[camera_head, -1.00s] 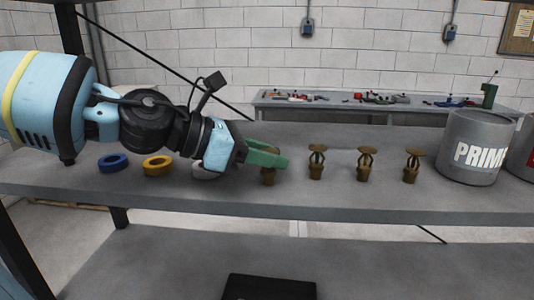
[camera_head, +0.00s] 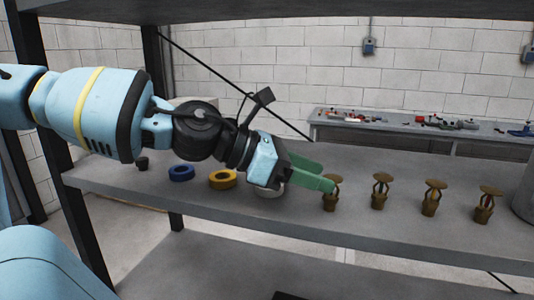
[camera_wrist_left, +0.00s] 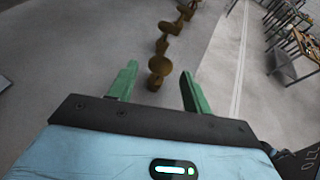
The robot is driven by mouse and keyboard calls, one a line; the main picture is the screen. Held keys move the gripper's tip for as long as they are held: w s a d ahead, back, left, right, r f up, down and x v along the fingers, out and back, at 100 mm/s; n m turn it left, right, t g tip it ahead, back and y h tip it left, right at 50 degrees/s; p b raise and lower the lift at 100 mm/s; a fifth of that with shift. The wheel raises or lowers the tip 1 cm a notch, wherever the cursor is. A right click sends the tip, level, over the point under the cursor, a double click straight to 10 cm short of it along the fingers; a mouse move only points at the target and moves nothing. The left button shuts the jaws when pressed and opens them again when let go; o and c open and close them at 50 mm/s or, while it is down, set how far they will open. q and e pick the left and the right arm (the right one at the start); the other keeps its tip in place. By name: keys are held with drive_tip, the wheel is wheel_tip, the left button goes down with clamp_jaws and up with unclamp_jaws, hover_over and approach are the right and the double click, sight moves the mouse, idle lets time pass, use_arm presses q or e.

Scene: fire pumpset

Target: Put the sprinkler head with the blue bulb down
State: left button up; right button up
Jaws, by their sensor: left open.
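Several brass sprinkler heads stand upright in a row on the grey shelf (camera_head: 400,238). The leftmost sprinkler head (camera_head: 331,198) is right at my left gripper's tips; its bulb colour cannot be made out. My left gripper (camera_head: 324,176) has green fingers, open and empty. In the left wrist view the nearest sprinkler head (camera_wrist_left: 158,70) stands just ahead of and between the spread fingertips of the gripper (camera_wrist_left: 159,78), with a gap on both sides. The other sprinkler heads (camera_head: 380,190) stand in line to the right. My right gripper is not in view.
A blue ring (camera_head: 181,173), a yellow ring (camera_head: 222,179) and a white ring (camera_head: 268,193), partly hidden, lie left of the heads. A grey bucket (camera_head: 524,200) stands at the right edge. A bench (camera_head: 400,136) with small parts is behind.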

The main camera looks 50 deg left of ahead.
use_arm(q)
drive_tip(key=p+v, duration=0.1)
drive_tip(key=v, duration=0.6)
drive_tip(key=shift+s+a+r+p, duration=0.2)
drive_tip(key=shift+s+a+p, duration=0.15)
drive_tip(key=shift+s, duration=0.2)
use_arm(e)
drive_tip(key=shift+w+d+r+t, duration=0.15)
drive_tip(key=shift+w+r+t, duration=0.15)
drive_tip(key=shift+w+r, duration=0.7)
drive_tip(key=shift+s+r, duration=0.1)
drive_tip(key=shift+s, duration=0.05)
